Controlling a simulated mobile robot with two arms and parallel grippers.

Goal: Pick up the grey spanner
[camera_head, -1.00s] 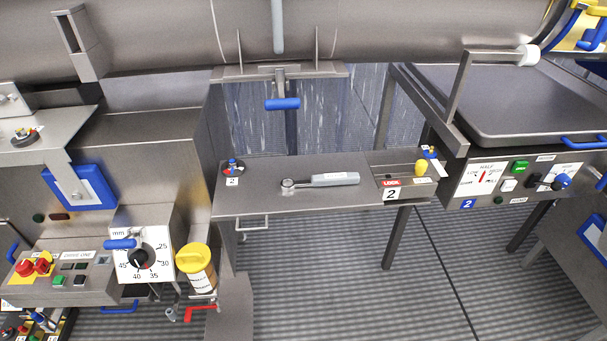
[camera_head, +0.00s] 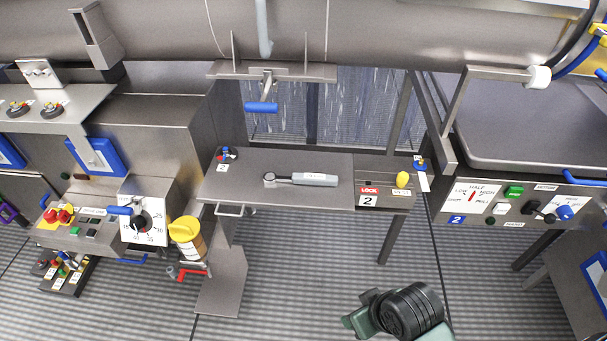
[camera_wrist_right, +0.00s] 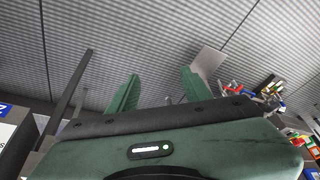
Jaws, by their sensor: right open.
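The grey spanner (camera_head: 316,179) lies flat on a steel shelf table (camera_head: 240,187) in the head view. Its round dark head points left and its light grey handle, with a small white label, points right. My right gripper (camera_wrist_right: 160,86) shows in the right wrist view with its two green fingers apart and nothing between them. In the head view a green and black part of my right arm is at the bottom, below and right of the table, well apart from the spanner. My left gripper is in no view.
A box marked LOCK 2 (camera_head: 369,197) with a yellow knob stands at the table's right end. A small blue-topped item (camera_head: 225,155) is at its left end. A yellow-lidded jar (camera_head: 187,236) hangs lower left. A blue-handled lever (camera_head: 261,107) hangs above the table. Floor in front is clear.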

